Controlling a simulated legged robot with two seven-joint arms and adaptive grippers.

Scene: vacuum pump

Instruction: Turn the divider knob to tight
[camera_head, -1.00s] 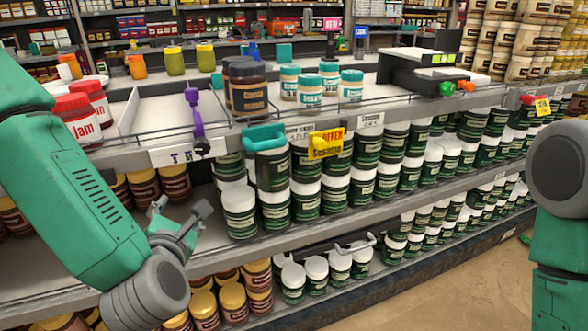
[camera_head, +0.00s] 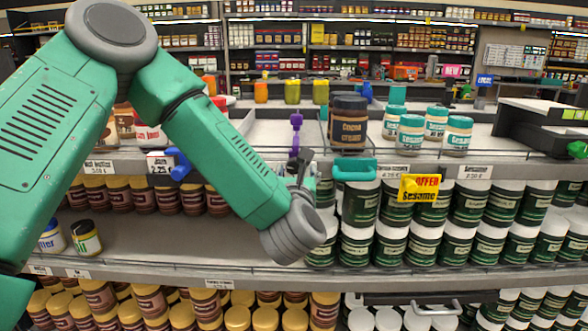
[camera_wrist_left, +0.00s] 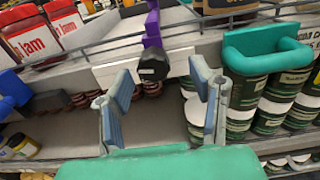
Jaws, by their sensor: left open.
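The divider knob is a black, faceted knob (camera_wrist_left: 153,66) on the white front strip of the upper shelf, below the purple divider (camera_wrist_left: 152,25). The purple divider also shows in the head view (camera_head: 296,132), where my gripper largely hides the knob. My left gripper (camera_wrist_left: 163,82) is open and empty, with its blue-padded fingers spread to the left and right of the knob. The knob appears slightly beyond the fingertips; I cannot tell whether they touch it. In the head view my left gripper (camera_head: 303,166) is at the upper shelf's front edge. My right gripper is out of view.
A teal handle (camera_head: 355,169) sits close right of my gripper on the shelf edge. A yellow offer tag (camera_head: 419,188) and dark green jars (camera_head: 445,243) lie further right. A blue clip (camera_head: 181,165) is on the edge to the left. A wire rail runs along the shelf.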

